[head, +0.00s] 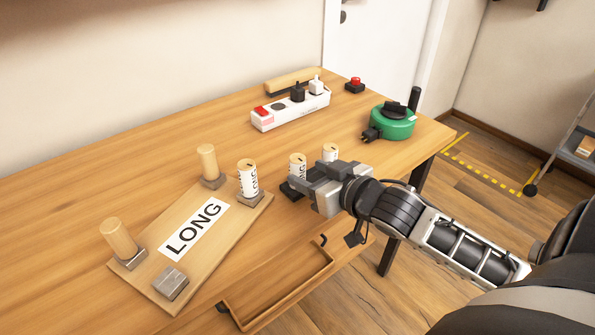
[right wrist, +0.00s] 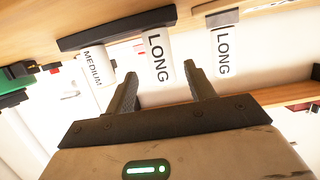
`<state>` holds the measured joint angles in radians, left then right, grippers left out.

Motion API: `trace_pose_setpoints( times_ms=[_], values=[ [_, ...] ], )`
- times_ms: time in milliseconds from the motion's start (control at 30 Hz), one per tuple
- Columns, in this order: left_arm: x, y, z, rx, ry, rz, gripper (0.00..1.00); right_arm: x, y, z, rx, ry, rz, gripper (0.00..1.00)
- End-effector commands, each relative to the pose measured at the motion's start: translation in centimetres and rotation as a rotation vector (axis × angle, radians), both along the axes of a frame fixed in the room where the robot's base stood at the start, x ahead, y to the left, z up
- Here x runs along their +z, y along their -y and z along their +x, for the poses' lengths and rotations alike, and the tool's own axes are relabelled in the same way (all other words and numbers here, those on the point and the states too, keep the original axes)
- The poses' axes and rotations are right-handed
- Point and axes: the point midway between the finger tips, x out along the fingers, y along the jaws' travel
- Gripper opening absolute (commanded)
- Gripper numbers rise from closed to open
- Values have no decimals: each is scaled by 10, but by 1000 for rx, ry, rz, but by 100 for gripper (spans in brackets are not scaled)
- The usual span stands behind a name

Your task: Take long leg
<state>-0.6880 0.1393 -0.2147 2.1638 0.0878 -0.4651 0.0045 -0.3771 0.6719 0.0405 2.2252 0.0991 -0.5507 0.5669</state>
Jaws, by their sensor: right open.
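A white leg labelled LONG (head: 297,164) stands upright in a dark holder (head: 290,190). In the right wrist view this long leg (right wrist: 158,58) shows just ahead of and between the fingertips. A second leg (head: 330,152) stands beside it and reads MEDIUM in the right wrist view (right wrist: 96,65). My right gripper (head: 308,182) is open at the holder, partly hiding it. I cannot tell whether its fingers touch the long leg. Another long leg (head: 249,179) stands in a metal socket on the wooden board (head: 165,220) marked LONG. My left gripper is out of view.
A power strip (head: 290,108), green cable reel (head: 392,122) and red button (head: 354,85) stand farther back. An open wooden drawer or tray (head: 285,290) lies at the front edge.

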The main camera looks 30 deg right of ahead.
Motion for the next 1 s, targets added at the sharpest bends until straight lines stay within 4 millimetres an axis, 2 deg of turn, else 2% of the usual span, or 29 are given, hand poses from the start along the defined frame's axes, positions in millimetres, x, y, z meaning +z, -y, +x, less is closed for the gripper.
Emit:
trace_pose_setpoints(
  times_ms=[167, 300, 600, 633, 700, 800, 1000],
  values=[
    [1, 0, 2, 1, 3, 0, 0, 1, -4, 26, 0, 4, -2, 54],
    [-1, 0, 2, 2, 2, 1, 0, -5, -4, 41, -1, 1, -1, 54],
    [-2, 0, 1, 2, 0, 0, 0, -7, -5, 45, 0, 0, -1, 54],
    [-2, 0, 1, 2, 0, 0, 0, -7, -5, 45, 0, 0, -1, 48],
    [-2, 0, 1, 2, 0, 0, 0, -7, -5, 45, 0, 0, -1, 29],
    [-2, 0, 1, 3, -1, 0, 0, -7, -5, 44, 0, 0, 0, 6],
    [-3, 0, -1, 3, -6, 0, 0, -7, -5, 44, 0, 1, -1, 6]
  ],
)
